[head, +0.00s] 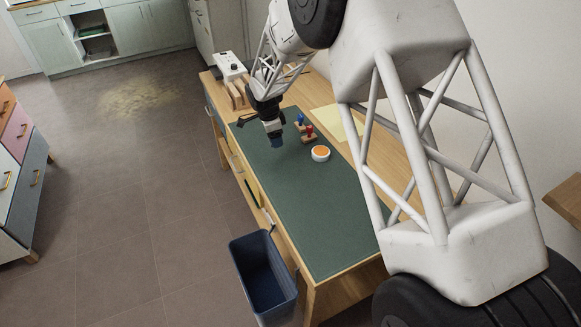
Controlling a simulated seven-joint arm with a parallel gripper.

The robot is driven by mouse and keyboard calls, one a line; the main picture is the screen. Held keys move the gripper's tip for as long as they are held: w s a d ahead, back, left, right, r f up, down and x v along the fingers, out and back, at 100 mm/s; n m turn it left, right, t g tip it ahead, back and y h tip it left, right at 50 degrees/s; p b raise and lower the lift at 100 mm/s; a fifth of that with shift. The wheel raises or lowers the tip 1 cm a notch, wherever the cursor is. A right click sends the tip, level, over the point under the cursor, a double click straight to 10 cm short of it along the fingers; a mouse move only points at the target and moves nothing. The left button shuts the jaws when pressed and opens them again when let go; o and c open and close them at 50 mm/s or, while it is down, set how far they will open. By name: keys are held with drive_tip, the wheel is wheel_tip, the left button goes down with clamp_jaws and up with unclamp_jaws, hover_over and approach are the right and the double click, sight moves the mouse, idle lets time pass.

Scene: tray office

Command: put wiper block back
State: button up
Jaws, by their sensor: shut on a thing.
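My gripper (273,131) is over the far half of the green desk mat (300,210), pointing down. It is shut on a small dark blue block (277,142), which I take to be the wiper block. The block shows just below the fingertips, and it seems to be held above the mat; the exact gap cannot be told. A small wooden holder (309,139) with blue and red pieces stands on the mat just right of my gripper. Most of the block's upper part is hidden by the fingers.
A white round dish (320,154) with an orange top sits right of the block. A white device (231,66) and wooden pieces (237,93) stand at the desk's far end. A yellow sheet (345,122) lies behind. A blue bin (263,275) stands at the front. The near mat is clear.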

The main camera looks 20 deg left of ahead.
drive_tip(key=s+d+f+m, duration=0.1)
drive_tip(key=s+d, duration=0.9)
drive_tip(key=s, duration=0.1)
drive_tip(key=s+d+f+m, duration=0.1)
drive_tip(key=s+d, duration=0.4)
drive_tip(key=shift+s+d+f+m, duration=0.3)
drive_tip(key=shift+d, duration=0.05)
hover_over(292, 167)
drive_tip(key=shift+s+a+f, duration=0.1)
drive_tip(key=shift+f, duration=0.7)
drive_tip(key=shift+f, duration=1.7)
drive_tip(key=shift+f, duration=0.2)
drive_tip(key=o, duration=1)
drive_tip(key=shift+o, duration=0.2)
